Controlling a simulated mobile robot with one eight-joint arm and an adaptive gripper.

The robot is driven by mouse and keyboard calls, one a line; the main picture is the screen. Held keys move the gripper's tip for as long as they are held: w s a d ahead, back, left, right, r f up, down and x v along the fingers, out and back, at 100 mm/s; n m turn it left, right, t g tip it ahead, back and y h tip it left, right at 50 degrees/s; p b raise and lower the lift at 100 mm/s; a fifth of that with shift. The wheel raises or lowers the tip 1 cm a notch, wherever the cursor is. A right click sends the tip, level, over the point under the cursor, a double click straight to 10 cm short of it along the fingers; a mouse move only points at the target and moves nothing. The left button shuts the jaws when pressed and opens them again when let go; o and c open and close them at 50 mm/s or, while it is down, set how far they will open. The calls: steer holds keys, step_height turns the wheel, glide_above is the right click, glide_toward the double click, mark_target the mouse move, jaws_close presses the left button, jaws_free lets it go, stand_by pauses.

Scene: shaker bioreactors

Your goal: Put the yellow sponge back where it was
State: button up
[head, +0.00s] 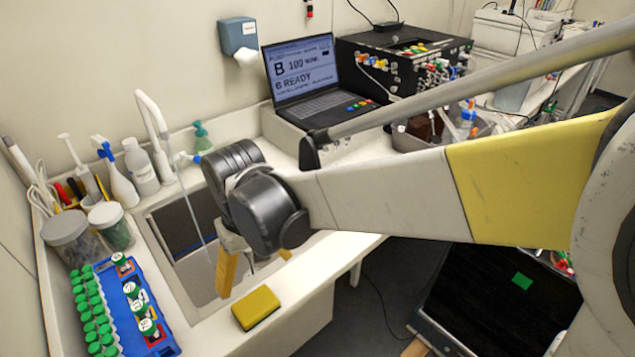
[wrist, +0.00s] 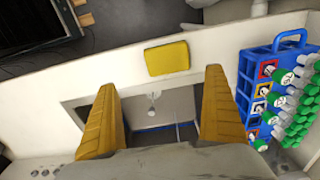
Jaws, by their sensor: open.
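The yellow sponge (head: 256,307) lies flat on the white counter's front strip, between the sink and the counter's front edge. In the wrist view the sponge (wrist: 167,58) shows beyond my fingertips, roughly centred between them. My gripper (head: 254,262) is open and empty over the sink (head: 190,262), with its yellow fingers pointing down. In the wrist view my gripper (wrist: 161,82) has its two fingers spread wide, apart from the sponge. The sponge is fully visible.
A blue rack (head: 172,346) with green-capped tubes stands left of the sponge. A faucet (head: 160,125), spray bottles (head: 117,180) and jars (head: 108,222) stand around the sink. A laptop (head: 305,85) is at the back. Bare counter lies right of the sponge.

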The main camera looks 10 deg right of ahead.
steer(key=s+d+r+m+t, duration=0.2)
steer(key=d, duration=0.6)
steer(key=s+d+r+m+t, duration=0.2)
steer(key=d, duration=0.6)
steer(key=s+d+r+m+t, duration=0.1)
steer(key=d+r+m+t, duration=0.1)
steer(key=d, duration=0.6)
steer(key=shift+s+r+t, duration=0.4)
steer(key=shift+r, duration=0.1)
steer(key=shift+a+f, duration=0.1)
